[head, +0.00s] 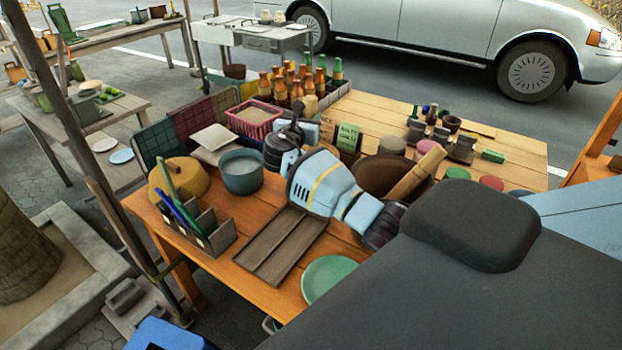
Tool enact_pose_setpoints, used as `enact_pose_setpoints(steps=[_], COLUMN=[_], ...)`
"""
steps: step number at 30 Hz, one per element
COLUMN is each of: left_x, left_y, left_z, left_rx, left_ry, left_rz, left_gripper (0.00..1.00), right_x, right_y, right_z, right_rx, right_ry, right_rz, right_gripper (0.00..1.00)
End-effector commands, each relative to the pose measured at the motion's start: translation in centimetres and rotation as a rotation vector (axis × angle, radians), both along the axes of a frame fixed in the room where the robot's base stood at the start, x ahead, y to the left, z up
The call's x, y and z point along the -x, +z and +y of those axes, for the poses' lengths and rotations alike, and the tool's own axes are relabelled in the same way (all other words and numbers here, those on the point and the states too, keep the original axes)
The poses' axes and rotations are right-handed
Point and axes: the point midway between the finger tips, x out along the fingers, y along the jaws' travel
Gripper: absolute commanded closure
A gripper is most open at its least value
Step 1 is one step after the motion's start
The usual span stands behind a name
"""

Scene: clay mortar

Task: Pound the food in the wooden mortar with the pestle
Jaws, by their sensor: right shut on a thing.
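A round brown bowl (374,174), which looks like the wooden mortar, stands in the middle of the table, partly behind my right arm. A pale wooden cylinder (417,172), which may be the pestle, slants at the bowl's right side. I cannot tell whether its lower end is inside, and the bowl's contents are hard to make out. My right arm reaches in from the right. Its dark gripper (297,118) is left of the bowl, near the bottles, apart from the cylinder. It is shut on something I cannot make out. My left gripper is out of view.
Several bottles (296,88) and a pink basket (253,119) stand behind the gripper. A teal pot (241,172), a pen holder (195,235), an empty wooden tray (278,246) and a green plate (329,277) stand at the front. Small pots and jars crowd the right side.

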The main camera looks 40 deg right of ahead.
Motion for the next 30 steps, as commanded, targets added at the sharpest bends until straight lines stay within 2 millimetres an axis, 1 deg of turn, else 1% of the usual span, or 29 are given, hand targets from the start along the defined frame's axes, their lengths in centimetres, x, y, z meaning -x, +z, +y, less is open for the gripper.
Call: enact_pose_setpoints(steps=[1,7,10,21,24,30], left_x=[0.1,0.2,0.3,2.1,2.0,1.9], left_y=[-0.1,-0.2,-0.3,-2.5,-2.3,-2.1], left_z=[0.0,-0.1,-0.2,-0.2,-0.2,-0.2], left_rx=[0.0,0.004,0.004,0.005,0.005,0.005], left_ry=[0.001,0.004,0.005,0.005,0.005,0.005], left_rz=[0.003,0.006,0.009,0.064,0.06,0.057], left_gripper=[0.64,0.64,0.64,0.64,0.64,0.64], right_x=[0.0,0.0,0.0,-0.1,-0.1,-0.1], right_y=[0.2,0.3,-0.1,-5.2,-4.8,-4.8], right_z=[0.0,0.0,0.0,-0.1,-0.1,-0.1], right_rx=[0.001,0.001,0.002,0.002,0.001,0.001], right_ry=[0.0,0.0,0.0,-0.001,-0.001,-0.001], right_rz=[-0.004,-0.005,-0.003,0.003,-0.004,-0.004], right_gripper=[1.0,1.0,1.0,1.0,1.0,1.0])
